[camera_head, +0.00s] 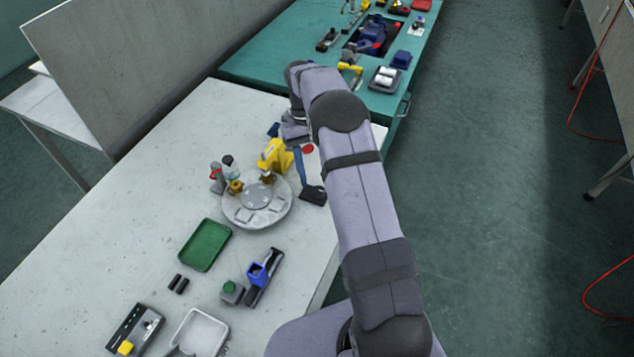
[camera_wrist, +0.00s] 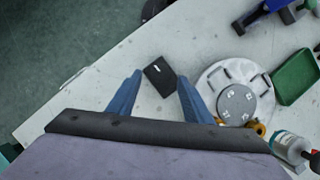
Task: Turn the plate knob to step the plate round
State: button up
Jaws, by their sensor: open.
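The round pale plate (camera_head: 240,214) lies on the white table with a grey disc (camera_head: 257,195) at its centre and several square pockets round its rim. It also shows in the wrist view (camera_wrist: 208,82), right of my gripper. A dark block with a white line on it (camera_wrist: 159,70) sits beside the plate; it also shows in the head view (camera_head: 313,196). I cannot tell whether this is the plate knob. My gripper (camera_wrist: 159,76) is open and empty, its two blue fingers apart, with the block showing between their tips. In the head view my arm partly hides the gripper.
A yellow device (camera_head: 273,153) and small bottles (camera_head: 229,166) stand at the plate's far edge. A green tray (camera_head: 205,245), a blue-and-black holder (camera_head: 261,274) and a white tray (camera_head: 199,334) lie nearer. The table's edge is close to the block.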

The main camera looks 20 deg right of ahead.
jog(key=shift+v, duration=1.7)
jog(key=s+a+t, duration=0.2)
jog(key=s+a, duration=0.1)
jog(key=s, duration=0.9)
jog(key=s+a+r+t, duration=0.1)
jog(key=s+a+t, duration=0.1)
jog(key=s, duration=1)
jog(key=shift+s+a+r, duration=0.25)
jog(key=shift+s+a, duration=0.15)
jog(key=shift+a, duration=0.45)
